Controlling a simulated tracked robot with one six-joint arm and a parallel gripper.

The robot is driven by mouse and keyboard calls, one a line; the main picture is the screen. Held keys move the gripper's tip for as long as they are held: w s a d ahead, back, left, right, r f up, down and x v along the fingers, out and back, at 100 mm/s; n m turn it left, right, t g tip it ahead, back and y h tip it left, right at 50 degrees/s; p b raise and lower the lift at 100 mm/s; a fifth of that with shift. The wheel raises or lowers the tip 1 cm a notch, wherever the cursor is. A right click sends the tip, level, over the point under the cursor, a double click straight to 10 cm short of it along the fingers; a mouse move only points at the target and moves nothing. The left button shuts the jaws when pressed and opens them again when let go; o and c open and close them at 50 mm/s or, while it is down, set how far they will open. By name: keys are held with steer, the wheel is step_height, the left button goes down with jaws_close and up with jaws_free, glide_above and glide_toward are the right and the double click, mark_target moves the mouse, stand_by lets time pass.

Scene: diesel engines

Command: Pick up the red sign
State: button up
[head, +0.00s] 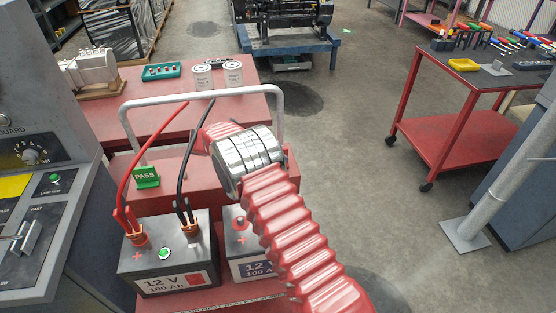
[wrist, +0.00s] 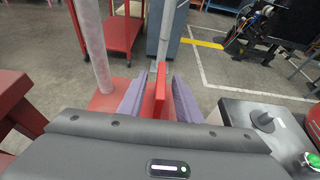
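The red sign (wrist: 160,92) shows nearly edge-on in the wrist view as a thin upright red slab. It stands between the two purple fingers of my gripper (wrist: 160,98). A narrow gap shows on each side of it, so the fingers look open around it and not pressed on it. Its face and any lettering cannot be seen. In the head view my red arm and its chrome joint hide the gripper, and I cannot make out the red sign there. A green PASS sign (head: 147,177) stands on the red cart (head: 178,165) to the left of my arm.
A grey handle bar (head: 200,93) arches over the cart. A control console (head: 40,190) is close on the left. A red tool cart (head: 450,140) is at right; open floor lies between.

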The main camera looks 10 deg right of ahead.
steer(key=x, duration=0.4)
steer(key=shift+f, duration=0.1)
steer(key=shift+a, duration=0.1)
steer(key=shift+c, duration=0.3)
jaws_close()
